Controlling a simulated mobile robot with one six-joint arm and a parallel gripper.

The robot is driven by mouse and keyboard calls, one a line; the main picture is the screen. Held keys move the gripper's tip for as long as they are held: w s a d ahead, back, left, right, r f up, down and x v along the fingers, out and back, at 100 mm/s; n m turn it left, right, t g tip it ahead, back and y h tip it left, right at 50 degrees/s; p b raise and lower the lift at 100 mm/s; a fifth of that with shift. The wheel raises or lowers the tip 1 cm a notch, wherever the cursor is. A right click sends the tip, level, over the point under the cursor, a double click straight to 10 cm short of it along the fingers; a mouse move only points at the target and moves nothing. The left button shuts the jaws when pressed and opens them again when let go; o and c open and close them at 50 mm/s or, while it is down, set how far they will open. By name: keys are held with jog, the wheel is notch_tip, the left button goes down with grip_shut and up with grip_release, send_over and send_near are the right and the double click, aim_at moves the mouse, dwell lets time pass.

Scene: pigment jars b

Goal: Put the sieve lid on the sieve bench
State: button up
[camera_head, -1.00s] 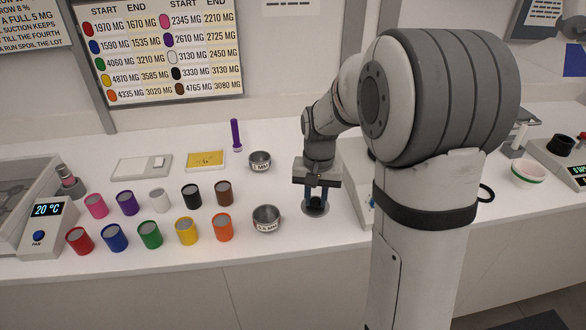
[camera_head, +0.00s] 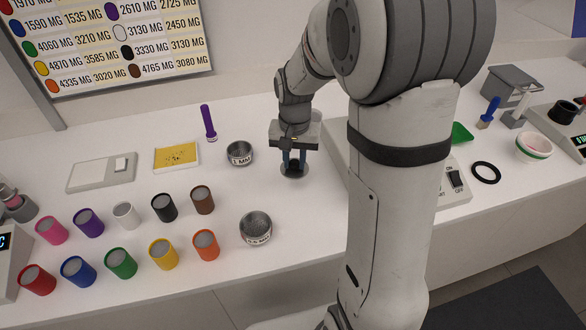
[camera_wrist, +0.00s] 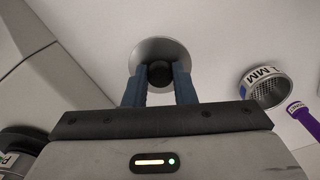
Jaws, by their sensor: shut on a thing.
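My gripper (camera_head: 294,166) is shut on the black knob of the sieve lid (camera_head: 294,174), a round grey disc. The wrist view shows the grey lid (camera_wrist: 151,50) behind the blue fingers, with its knob between them. The lid is at or just above the white bench top; I cannot tell whether it touches. To its left stands a small metal sieve marked 1 MM (camera_head: 240,153), also seen in the wrist view (camera_wrist: 266,88). A second metal sieve (camera_head: 256,228) stands nearer the front edge. I cannot tell which part of the bench is the sieve bench.
Several coloured jars (camera_head: 163,254) stand in two rows at the left. A purple tool (camera_head: 209,123), a yellow-topped tray (camera_head: 177,156) and a flat white device (camera_head: 101,174) lie behind them. A switched machine (camera_head: 455,180) and a black ring (camera_head: 486,173) are at the right.

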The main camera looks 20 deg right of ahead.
aim_at(295, 163)
jog(key=shift+s+f, duration=0.1)
jog(key=shift+f, duration=1.85)
jog(key=shift+f, duration=0.2)
jog(key=o, duration=1)
jog(key=shift+r, duration=0.1)
notch_tip(295, 163, up, 12)
jog(key=shift+s+r, duration=0.1)
jog(key=s+r+n+t, duration=0.1)
jog(key=s+n+t, duration=0.2)
jog(key=s, duration=1.4)
jog(key=shift+s+a+r+n, duration=0.15)
jog(key=shift+s+r+n, duration=0.2)
jog(key=shift+n, duration=0.35)
